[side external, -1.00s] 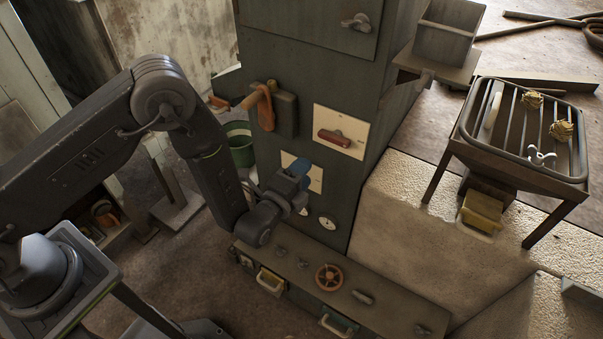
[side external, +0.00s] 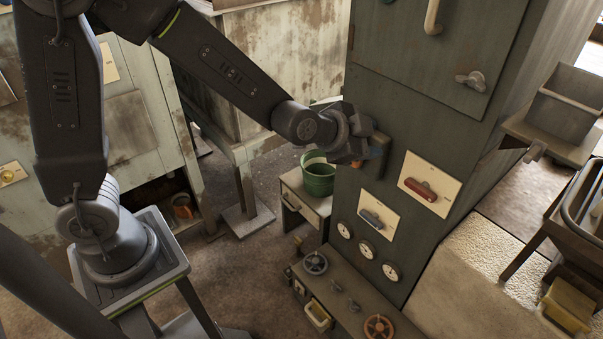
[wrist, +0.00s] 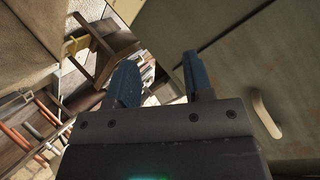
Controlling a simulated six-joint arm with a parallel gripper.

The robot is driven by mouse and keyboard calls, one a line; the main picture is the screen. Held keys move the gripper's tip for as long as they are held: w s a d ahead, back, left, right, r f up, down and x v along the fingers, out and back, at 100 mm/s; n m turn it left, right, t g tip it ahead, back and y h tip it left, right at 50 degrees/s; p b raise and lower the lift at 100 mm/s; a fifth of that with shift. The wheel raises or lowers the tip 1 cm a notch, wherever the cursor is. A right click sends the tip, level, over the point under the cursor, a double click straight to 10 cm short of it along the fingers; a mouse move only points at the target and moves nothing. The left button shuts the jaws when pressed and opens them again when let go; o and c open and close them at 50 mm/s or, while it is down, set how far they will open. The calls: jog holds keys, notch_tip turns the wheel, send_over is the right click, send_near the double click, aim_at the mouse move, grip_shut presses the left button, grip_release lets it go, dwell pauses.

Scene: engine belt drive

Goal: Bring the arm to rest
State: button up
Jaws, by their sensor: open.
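My gripper (side external: 362,146) is at the left part of the dark green cabinet (side external: 440,90), in front of a small orange lever (side external: 379,152) that is mostly hidden behind it. I cannot tell whether they touch. In the wrist view the two blue fingers of my gripper (wrist: 158,78) stand apart with nothing between them. The cabinet door with a pale handle (wrist: 266,112) shows to their right.
Right of my gripper, the cabinet carries a red-handled switch (side external: 421,190) and a grey-blue-handled switch (side external: 378,218). Below are several gauges and an orange handwheel (side external: 379,327). A green bucket (side external: 318,178) stands on a small cabinet. A metal bin (side external: 565,105) sits at right.

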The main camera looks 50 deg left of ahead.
jog(key=s+a+r+n+g, duration=0.2)
jog(key=s+a+n, duration=0.1)
jog(key=s, duration=0.5)
jog(key=s+a+r+n+g+y, duration=0.1)
jog(key=s+a+r+n+g, duration=0.1)
jog(key=s, duration=0.6)
jog(key=s+a+r+n+g+y, duration=0.1)
jog(key=s+a+r+n+g, duration=0.1)
jog(key=s, duration=0.7)
jog(key=a+r+n, duration=0.1)
jog(key=a+n, duration=0.1)
jog(key=a, duration=0.1)
jog(key=shift+a, duration=0.2)
